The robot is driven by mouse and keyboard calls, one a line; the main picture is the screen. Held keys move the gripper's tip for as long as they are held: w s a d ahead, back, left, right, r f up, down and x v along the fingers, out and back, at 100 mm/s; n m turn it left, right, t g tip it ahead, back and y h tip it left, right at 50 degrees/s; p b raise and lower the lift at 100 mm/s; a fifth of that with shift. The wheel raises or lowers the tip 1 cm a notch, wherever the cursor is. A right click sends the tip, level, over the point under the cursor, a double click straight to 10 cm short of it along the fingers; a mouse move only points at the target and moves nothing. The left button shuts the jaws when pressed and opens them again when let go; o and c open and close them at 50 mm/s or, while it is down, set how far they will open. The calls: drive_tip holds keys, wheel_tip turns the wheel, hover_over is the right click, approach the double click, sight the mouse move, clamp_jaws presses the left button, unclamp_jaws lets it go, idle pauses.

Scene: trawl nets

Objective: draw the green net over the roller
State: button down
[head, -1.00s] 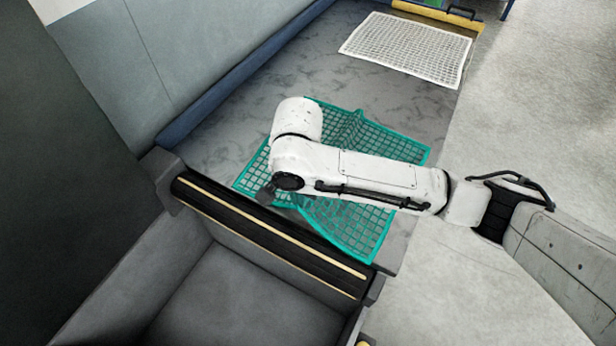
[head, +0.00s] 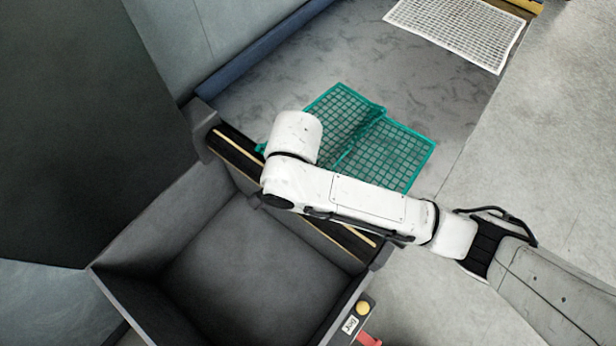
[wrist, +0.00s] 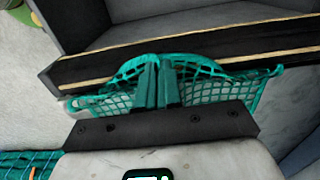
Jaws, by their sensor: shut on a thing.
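The green net (head: 385,150) lies folded and bunched on the grey table, behind my arm in the head view. In the wrist view my gripper (wrist: 157,70) is shut on the net's edge, and the net (wrist: 218,92) rises in a hump around the fingers and spreads to both sides. The black roller (head: 235,155) with pale strips runs along the table's near edge, partly hidden by my arm. The roller (wrist: 200,55) also shows just beyond the gripped net edge in the wrist view. I cannot tell whether the net touches it. The fingertips are hidden in the head view.
A deep grey bin (head: 245,270) stands open in front of the roller. A white net (head: 455,32) lies at the table's far end. A yellow button (head: 362,308) and a red part (head: 368,338) are beside the bin. A tall dark panel (head: 90,130) stands at left.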

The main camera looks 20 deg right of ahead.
drive_tip(key=shift+s+a+p, duration=1.6)
drive_tip(key=shift+s+a, duration=0.95)
drive_tip(key=shift+a, duration=0.9)
wheel_tip(320, 180, down, 9)
drive_tip(key=b, duration=0.5)
drive_tip(key=c, duration=1.2)
unclamp_jaws()
drive_tip(key=shift+o, duration=0.2)
drive_tip(key=o, duration=1.2)
drive_tip(key=shift+c, duration=0.2)
wheel_tip(320, 180, up, 6)
drive_tip(key=p, duration=0.5)
drive_tip(key=shift+f+p, duration=0.25)
drive_tip(key=shift+p, duration=0.15)
